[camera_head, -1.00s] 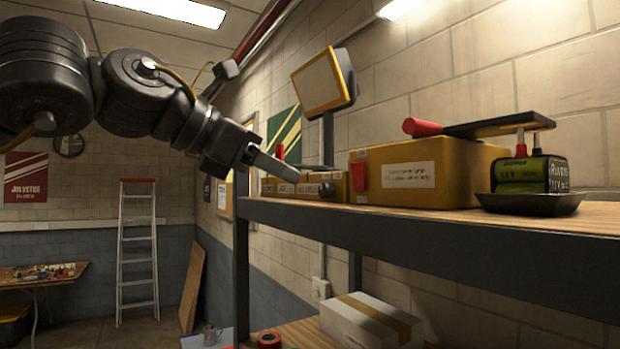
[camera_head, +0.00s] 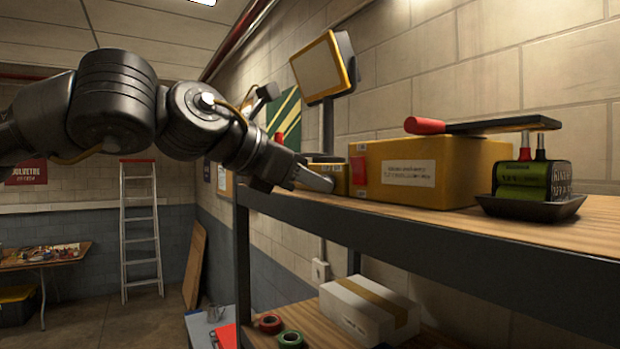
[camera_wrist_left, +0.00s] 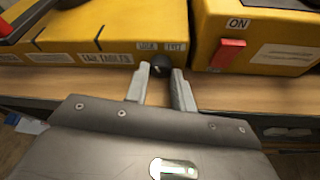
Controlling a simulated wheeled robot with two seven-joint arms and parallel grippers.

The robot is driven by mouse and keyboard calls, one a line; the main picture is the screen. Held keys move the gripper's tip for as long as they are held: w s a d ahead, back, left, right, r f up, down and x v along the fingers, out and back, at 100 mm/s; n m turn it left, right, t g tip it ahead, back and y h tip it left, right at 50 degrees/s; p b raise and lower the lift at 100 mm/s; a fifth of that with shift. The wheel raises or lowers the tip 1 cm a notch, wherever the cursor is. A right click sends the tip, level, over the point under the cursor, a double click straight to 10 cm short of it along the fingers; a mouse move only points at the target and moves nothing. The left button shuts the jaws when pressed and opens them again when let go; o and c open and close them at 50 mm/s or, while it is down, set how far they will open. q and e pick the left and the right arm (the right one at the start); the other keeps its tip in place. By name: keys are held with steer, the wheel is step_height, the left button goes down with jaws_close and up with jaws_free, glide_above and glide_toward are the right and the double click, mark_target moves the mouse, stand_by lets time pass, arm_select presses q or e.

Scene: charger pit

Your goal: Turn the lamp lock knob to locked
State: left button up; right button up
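The lamp lock knob (camera_wrist_left: 160,66) is a small dark ball at the front of a low yellow box (camera_wrist_left: 100,30), below two small white labels. The left label seems to read LOCK; the right is blurred. My left gripper (camera_wrist_left: 160,84) is open, its grey fingers on either side of the knob with their tips at it; I cannot tell if they touch it. In the head view my left gripper (camera_head: 322,182) is at the shelf's far end and hides the knob. The lamp (camera_head: 325,68), a yellow-framed panel on a dark post, stands behind. My right gripper is out of view.
A larger yellow box (camera_head: 450,150) with a red switch (camera_wrist_left: 228,55) marked ON stands close right of the knob. A red-handled lever (camera_head: 480,125) and batteries in a black tray (camera_head: 530,207) are further right. The wooden shelf's (camera_head: 420,213) front strip is clear.

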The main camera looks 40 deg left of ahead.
arm_select(q)
steer(key=shift+c, duration=0.6)
steer(key=shift+a+f+n+h+b, duration=0.2)
steer(key=shift+n+h+b, duration=0.35)
steer(key=shift+b, duration=0.3)
steer(key=shift+n+g+h+b, duration=0.3)
steer(key=shift+n+h+b, duration=0.15)
steer(key=shift+n, duration=0.5)
steer(key=shift+r, duration=0.2)
steer(key=o, duration=0.7)
